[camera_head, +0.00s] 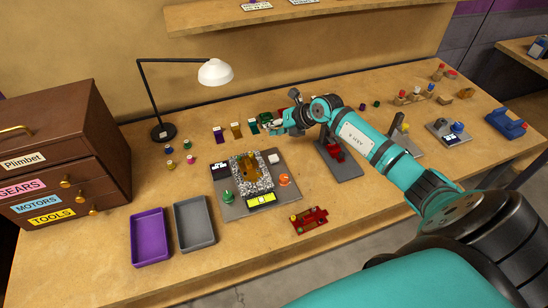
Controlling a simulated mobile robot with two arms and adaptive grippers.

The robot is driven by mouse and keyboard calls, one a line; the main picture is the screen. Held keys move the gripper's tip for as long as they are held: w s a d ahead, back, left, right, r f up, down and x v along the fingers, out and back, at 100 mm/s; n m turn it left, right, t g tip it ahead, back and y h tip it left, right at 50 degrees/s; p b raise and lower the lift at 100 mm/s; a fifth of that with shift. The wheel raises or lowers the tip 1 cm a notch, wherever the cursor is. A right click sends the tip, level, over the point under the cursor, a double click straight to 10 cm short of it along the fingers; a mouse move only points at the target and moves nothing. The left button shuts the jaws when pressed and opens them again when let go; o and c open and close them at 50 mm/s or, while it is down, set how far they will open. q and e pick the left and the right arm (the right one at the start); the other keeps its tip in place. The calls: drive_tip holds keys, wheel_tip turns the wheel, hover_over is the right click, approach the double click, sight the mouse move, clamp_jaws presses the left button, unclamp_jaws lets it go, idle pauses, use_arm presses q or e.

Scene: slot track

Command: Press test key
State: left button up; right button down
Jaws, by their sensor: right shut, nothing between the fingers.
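A grey panel (238,207) lies on the workbench and carries a speckled block with a brown-gold piece on it. Around the block are a green knob (227,197), an orange knob (284,180), a yellow strip (260,200), a small dark display (220,170) and a white key (272,158). I cannot tell which of these is the test key. My right gripper (274,127) is shut and empty, behind the panel near some small coloured pieces, apart from the panel. Its fingertips are small and partly unclear. My left gripper is out of view.
A purple tray (150,238) and a grey tray (194,223) are at the front left. A drawer cabinet (62,150) and a lamp (214,72) stand at the left. A red toy car (309,220) lies in front of the panel. My right arm crosses the bench's right side.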

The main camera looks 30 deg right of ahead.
drive_tip(key=shift+s+d+f, duration=0.1)
drive_tip(key=shift+d, duration=0.15)
drive_tip(key=b, duration=0.7)
hover_over(275, 156)
wheel_tip(275, 156, down, 8)
drive_tip(key=shift+f, duration=0.45)
idle(0.9)
drive_tip(key=shift+f+b, duration=0.3)
drive_tip(key=shift+f, duration=0.05)
